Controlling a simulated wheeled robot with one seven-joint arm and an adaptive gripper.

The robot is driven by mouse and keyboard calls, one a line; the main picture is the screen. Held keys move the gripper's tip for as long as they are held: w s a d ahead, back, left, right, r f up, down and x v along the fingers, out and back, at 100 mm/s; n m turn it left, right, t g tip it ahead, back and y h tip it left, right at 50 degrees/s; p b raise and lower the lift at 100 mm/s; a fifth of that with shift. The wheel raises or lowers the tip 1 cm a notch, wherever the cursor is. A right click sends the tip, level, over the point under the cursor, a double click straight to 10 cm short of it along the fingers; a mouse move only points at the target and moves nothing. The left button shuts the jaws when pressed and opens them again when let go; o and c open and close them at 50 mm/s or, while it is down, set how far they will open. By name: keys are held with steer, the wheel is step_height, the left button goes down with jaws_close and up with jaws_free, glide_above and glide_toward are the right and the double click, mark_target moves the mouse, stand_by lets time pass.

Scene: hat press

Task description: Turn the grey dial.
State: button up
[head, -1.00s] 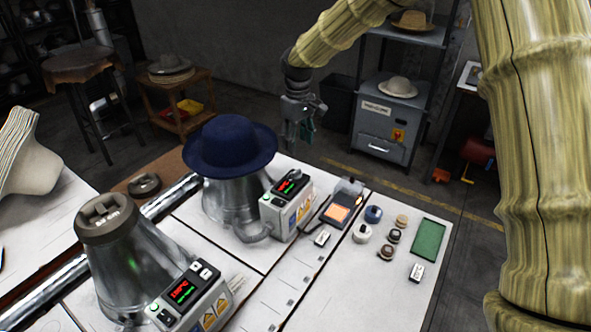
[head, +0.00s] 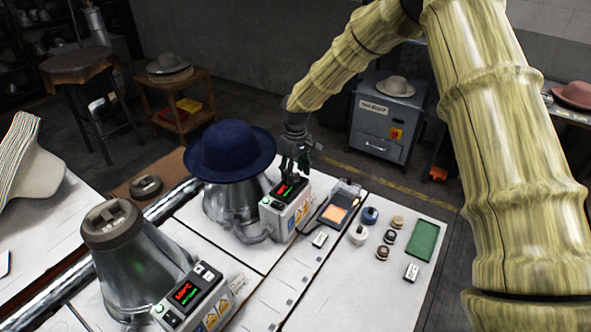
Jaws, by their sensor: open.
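My gripper (head: 293,178) is open and points down over the far control box (head: 290,212), close to its display. I cannot tell whether its fingers touch the box. The fingers partly cover the box top, and no grey dial shows clearly there. The near control box (head: 192,303) has a lit red and green display and small buttons or knobs on its sloped top. A pale round knob-like piece (head: 359,234) stands on the bench right of my gripper. I cannot tell which small part is the grey dial.
A navy hat (head: 230,152) sits on a metal form left of my gripper. A second metal cone (head: 135,265) stands nearer. A tray with an orange pad (head: 335,212), a blue round piece (head: 371,215), several small discs and a green mat (head: 422,241) lie to the right.

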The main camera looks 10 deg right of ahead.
steer(key=shift+f, duration=0.2)
steer(key=c, duration=1)
steer(key=shift+m, duration=0.3)
steer(key=m+b, duration=0.2)
steer(key=m, duration=0.3)
steer(key=m+b, duration=0.1)
steer(key=m, duration=0.5)
steer(key=shift+a, duration=0.1)
steer(key=o, duration=1)
